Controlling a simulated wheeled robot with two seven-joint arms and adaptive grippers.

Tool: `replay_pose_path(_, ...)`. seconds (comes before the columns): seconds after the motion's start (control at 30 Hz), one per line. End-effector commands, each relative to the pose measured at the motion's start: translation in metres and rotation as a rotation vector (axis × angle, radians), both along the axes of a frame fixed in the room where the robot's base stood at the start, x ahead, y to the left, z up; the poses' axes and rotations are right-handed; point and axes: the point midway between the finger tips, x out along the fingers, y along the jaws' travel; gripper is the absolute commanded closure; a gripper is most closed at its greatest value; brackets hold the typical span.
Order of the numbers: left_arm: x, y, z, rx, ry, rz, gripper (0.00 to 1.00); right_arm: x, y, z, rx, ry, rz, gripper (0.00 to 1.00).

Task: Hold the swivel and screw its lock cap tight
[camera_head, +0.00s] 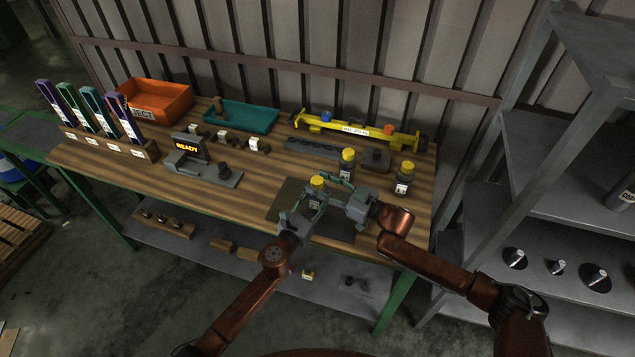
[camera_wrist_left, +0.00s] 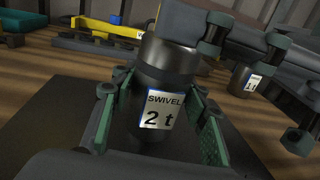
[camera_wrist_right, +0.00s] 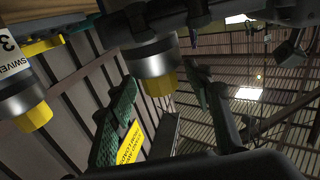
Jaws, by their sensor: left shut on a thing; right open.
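The swivel is a dark cylinder with a white label reading "SWIVEL 2 t" (camera_wrist_left: 158,110) and a grey metal collar. It stands upright over the dark mat. My left gripper (camera_head: 308,205) is shut on its body, with green finger pads on both sides in the left wrist view. The yellow lock cap (camera_head: 317,181) sits on the swivel's top; in the right wrist view the hexagonal yellow cap (camera_wrist_right: 160,85) appears inverted. My right gripper (camera_head: 338,184) is open beside the cap. Its fingers stand either side of the cap in the right wrist view, with gaps showing.
Two other yellow-capped swivels (camera_head: 347,162) (camera_head: 404,180) stand behind and to the right. A yellow bar fixture (camera_head: 358,130), teal tray (camera_head: 240,116), orange bin (camera_head: 158,100) and "READY" device (camera_head: 189,148) lie further back. The dark mat (camera_head: 285,196) surrounds the work spot.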

Motion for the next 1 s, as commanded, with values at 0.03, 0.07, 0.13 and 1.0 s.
replay_pose_path(0.03,-0.0002,-0.0004,0.0,-0.001,0.0,-0.001,0.99,0.0027,0.0048,0.0004,0.0,0.0,0.001,0.54)
replay_pose_path(0.07,-0.0002,-0.0004,0.0,-0.001,0.0,-0.001,0.99,0.0036,0.0068,0.0002,0.0,0.0,0.001,0.54)
replay_pose_path(0.13,-0.0003,-0.0003,0.0,-0.001,0.0,-0.001,0.99,0.0055,0.0095,-0.0003,-0.001,0.001,0.0,0.54)
replay_pose_path(1.0,-0.0001,-0.0005,-0.0003,-0.001,0.0,-0.001,0.99,0.0068,0.0106,-0.0003,-0.001,0.0,-0.001,0.92)
